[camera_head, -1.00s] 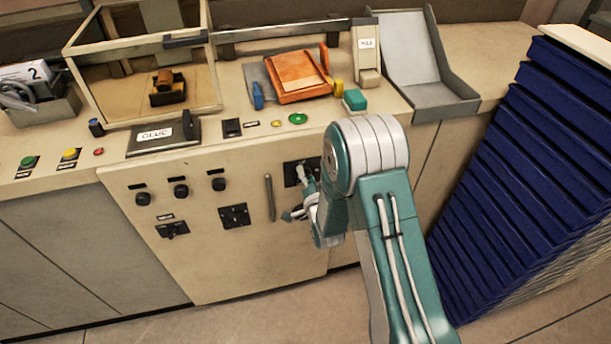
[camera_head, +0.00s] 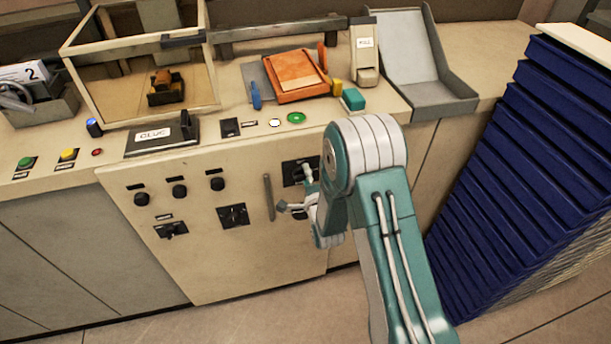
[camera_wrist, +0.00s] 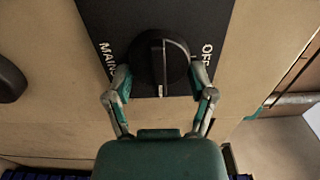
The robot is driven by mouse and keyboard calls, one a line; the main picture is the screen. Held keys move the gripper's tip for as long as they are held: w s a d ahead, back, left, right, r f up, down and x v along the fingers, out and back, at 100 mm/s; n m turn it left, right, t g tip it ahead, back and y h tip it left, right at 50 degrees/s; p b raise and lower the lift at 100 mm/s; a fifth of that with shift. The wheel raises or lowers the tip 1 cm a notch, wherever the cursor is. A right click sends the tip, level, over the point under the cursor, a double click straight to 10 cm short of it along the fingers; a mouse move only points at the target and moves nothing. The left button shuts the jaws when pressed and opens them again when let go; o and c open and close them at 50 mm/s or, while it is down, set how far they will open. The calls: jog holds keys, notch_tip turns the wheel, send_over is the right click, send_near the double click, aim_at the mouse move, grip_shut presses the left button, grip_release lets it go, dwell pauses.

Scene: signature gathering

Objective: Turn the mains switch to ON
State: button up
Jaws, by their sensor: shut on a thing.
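The mains switch is a round black knob with a raised grip bar. It fills the top middle of the wrist view (camera_wrist: 163,62), on a black plate lettered MAINS at left and OFF at right. An ON mark is not readable. My gripper (camera_wrist: 160,78) has one finger on each side of the knob and is shut on it. In the head view my gripper (camera_head: 296,190) is at the right of the cream cabinet front, below the black switch plate (camera_head: 293,172). My arm and fingers hide most of the knob there.
A vertical handle (camera_head: 268,197) stands just left of my gripper. Other black knobs (camera_head: 179,191) and a switch (camera_head: 233,215) are further left. On the top are a white lamp (camera_head: 275,123), a green button (camera_head: 296,118) and a blue lamp (camera_head: 94,127). Blue stacks (camera_head: 530,150) stand at right.

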jog(key=shift+f, duration=0.15)
jog(key=o, duration=1.1)
jog(key=shift+c, duration=0.2)
jog(key=shift+s, duration=0.1)
jog(key=v, duration=1.1)
jog(key=shift+s, duration=0.4)
jog(key=shift+w+d, duration=0.1)
